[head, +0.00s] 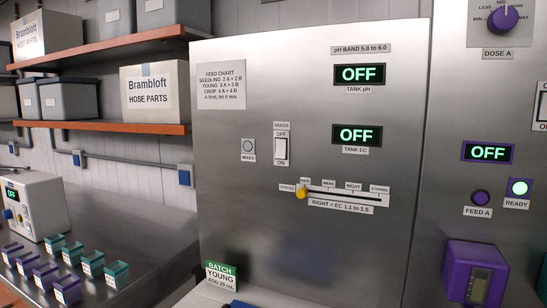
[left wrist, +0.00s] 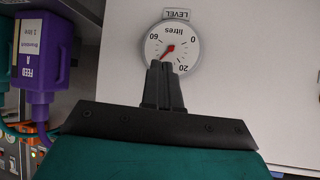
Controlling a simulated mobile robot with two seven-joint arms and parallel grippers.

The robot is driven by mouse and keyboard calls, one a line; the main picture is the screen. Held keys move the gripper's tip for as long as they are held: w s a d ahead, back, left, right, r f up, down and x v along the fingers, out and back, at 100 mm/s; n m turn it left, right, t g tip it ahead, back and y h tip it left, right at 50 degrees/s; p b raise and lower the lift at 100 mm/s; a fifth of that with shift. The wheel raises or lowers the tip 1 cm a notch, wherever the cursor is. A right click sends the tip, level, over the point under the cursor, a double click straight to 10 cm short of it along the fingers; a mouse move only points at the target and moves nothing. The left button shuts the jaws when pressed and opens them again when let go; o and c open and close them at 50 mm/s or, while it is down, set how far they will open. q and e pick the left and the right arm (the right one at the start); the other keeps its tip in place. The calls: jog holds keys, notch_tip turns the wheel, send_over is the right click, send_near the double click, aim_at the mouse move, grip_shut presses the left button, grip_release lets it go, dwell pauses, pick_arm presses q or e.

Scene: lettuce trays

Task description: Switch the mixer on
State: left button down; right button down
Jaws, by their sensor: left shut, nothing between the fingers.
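The mixer switch (head: 281,149) is a white rocker on the steel panel in the head view, marked OFF above and ON below. I cannot tell for sure which way it is tipped. The round MIXED lamp (head: 248,149) to its left looks grey and unlit. My left gripper (left wrist: 163,72) shows only in the left wrist view, with its dark fingers together and empty. The fingertips overlap the lower edge of a round LEVEL gauge (left wrist: 172,46), whose lettering is upside down there. I cannot tell whether they touch it. My right gripper is in no view.
Tank pH (head: 359,75) and tank EC (head: 358,135) displays read OFF. A status slider with a yellow knob (head: 301,193) sits below the switch. A green batch card (head: 221,274) stands at the panel's foot. A purple FEED A bottle (left wrist: 42,65) is left in the wrist view.

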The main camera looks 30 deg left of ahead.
aim_at(280, 156)
pick_arm(q)
jog(key=w+a+r+n+t+y+p, duration=0.1)
jog(key=w+a+r+n, duration=0.3)
jog(key=r, duration=1.3)
jog(key=w+a+r+n+t+y+p, duration=0.1)
jog(key=w+a+r+n+t, duration=0.2)
jog(key=w+r+n, duration=0.5)
jog(key=w+a+r+n+t+y+p, duration=0.1)
jog(key=w+a+r+n, duration=0.5)
jog(key=r, duration=2.1)
jog(key=w+n, duration=0.1)
jog(key=n, duration=0.2)
jog(key=shift+r+t+p, duration=0.2)
jog(key=shift+t+p, duration=0.1)
jog(key=shift+t, duration=0.1)
jog(key=shift+w, duration=0.15)
jog(key=w, duration=0.4)
jog(key=w+f, duration=0.1)
jog(key=w, duration=0.4)
jog(key=w+p, duration=0.1)
jog(key=w, duration=0.3)
jog(key=shift+w+a+f, duration=0.3)
jog(key=shift+w+f, duration=0.1)
